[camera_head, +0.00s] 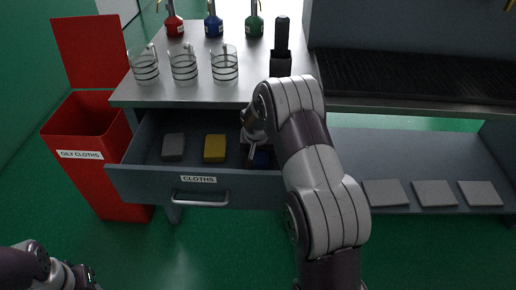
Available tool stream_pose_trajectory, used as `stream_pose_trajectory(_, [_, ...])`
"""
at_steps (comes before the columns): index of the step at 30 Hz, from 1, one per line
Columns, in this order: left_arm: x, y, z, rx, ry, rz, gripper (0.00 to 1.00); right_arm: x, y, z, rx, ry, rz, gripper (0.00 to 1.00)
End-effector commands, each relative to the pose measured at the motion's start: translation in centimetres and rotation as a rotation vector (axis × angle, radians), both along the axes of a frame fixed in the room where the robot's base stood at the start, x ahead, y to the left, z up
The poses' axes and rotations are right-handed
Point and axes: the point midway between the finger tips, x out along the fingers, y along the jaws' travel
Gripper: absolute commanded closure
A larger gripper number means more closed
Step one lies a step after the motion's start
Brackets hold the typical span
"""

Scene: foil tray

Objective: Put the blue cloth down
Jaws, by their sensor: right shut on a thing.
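The blue cloth (262,158) shows only in part, at the right end of the open drawer (135,183) labelled CLOTHS. My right gripper (253,152) reaches down over the drawer and is shut on the blue cloth. My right arm hides much of the cloth and the drawer's right end, so I cannot tell whether the cloth touches the drawer floor. A grey cloth (173,147) and a yellow cloth (214,148) lie in the drawer to the left. My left gripper (82,277) is at the bottom left corner, away from the drawer; its jaws are unclear.
A red bin (85,125) labelled OILY CLOTHS stands open left of the drawer. On the bench top (190,95) stand three striped glass beakers (184,68) and red, blue and green bottles (213,25). Grey pads (434,194) lie on the lower shelf at right.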

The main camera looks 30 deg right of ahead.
Motion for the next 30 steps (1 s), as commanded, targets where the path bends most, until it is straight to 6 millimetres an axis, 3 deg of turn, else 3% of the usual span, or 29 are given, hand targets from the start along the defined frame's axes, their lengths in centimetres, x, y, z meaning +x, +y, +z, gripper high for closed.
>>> stream_pose_trajectory(5, [0.0,0.0,-0.2,0.0,-0.001,0.0,0.6,3.0,-1.8,-0.1,0.001,-0.002,-0.001,0.52])
stream_pose_trajectory(7, [0.0,0.0,-0.7,0.0,-0.001,0.0,0.6,2.7,-1.7,-1.1,0.001,0.0,0.0,0.52])
stream_pose_trajectory(17, [0.0,0.0,-0.8,0.0,0.0,0.0,0.6,2.7,-1.7,-1.3,0.0,-0.001,0.0,0.52])
stream_pose_trajectory(18, [0.0,0.0,-0.8,0.0,0.0,0.0,0.6,2.7,-1.7,-1.4,0.0,-0.001,0.001,0.21])
stream_pose_trajectory(20, [0.0,0.0,-0.7,0.0,0.0,0.0,0.6,2.7,-1.7,-1.3,0.0,-0.001,0.001,0.01])
stream_pose_trajectory(26, [0.0,0.0,-0.7,0.0,0.0,0.0,0.6,2.7,-1.7,-1.3,0.0,0.0,0.001,0.0])
stream_pose_trajectory(30, [0.0,0.0,-0.2,0.0,0.0,0.0,0.6,2.5,-1.5,-0.1,0.0,-0.002,0.0,0.0])
